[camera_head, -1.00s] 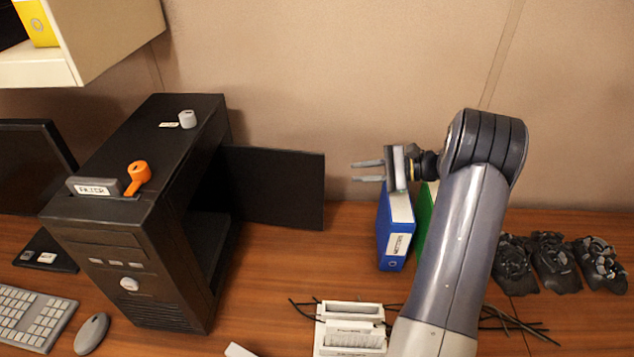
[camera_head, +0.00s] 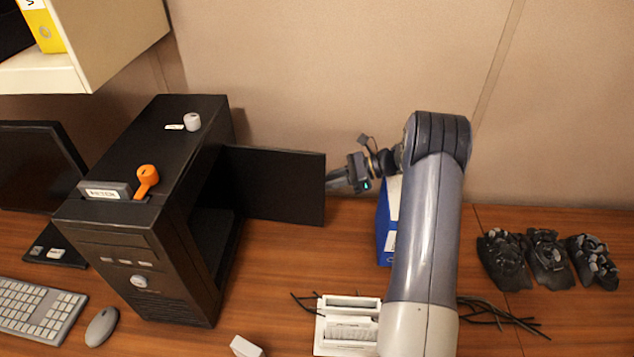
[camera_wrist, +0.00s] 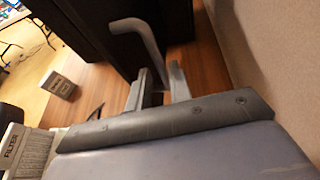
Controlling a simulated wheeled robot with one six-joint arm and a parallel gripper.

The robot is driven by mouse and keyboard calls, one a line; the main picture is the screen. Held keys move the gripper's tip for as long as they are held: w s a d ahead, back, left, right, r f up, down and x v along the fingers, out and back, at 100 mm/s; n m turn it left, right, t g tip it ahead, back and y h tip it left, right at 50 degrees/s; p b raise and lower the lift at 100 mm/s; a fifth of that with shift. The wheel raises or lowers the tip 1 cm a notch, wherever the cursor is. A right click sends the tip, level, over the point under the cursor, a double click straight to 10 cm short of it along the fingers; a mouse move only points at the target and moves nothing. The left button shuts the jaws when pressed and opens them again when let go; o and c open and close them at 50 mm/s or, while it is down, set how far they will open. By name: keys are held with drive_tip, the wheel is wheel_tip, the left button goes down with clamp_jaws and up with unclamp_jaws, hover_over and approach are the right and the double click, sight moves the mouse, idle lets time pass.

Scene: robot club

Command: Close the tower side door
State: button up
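The black computer tower (camera_head: 140,240) stands at the left of the desk. Its side door (camera_head: 275,185) is a black panel swung open, sticking out to the right from the tower's rear edge. The side opening faces right and shows a dark inside. My gripper (camera_head: 331,183) is at the door's free right edge; I cannot tell whether it touches.
A blue binder (camera_head: 385,230) stands behind my arm. A white box (camera_head: 345,330) and dark cables (camera_head: 500,316) lie at the front. Several black items (camera_head: 545,258) lie at the right. The wall is close behind the door. Desk between tower and white box is mostly clear.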

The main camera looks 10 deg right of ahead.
sight(317, 185)
drive_tip(key=shift+p+x, duration=0.3)
drive_tip(key=shift+x, duration=1.8)
drive_tip(key=shift+c, duration=0.3)
clamp_jaws()
